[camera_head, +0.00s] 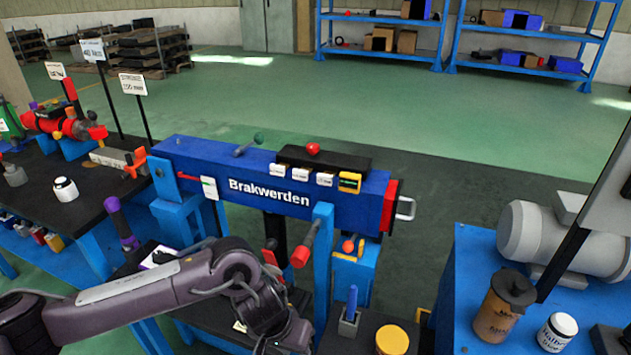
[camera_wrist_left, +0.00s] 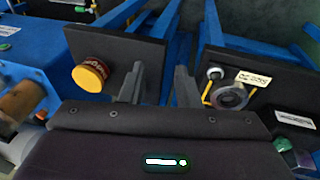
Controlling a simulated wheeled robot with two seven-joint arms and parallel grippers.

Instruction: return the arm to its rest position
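My right arm and right gripper are not in view.
A yellow-lidded jar (camera_head: 392,340) and a blue-handled tool in a holder (camera_head: 349,318) stand right of my wrist. Red-tipped levers (camera_head: 303,252) stick out close above it. A blue bench (camera_head: 470,265) with a grey motor (camera_head: 560,238) stands right.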

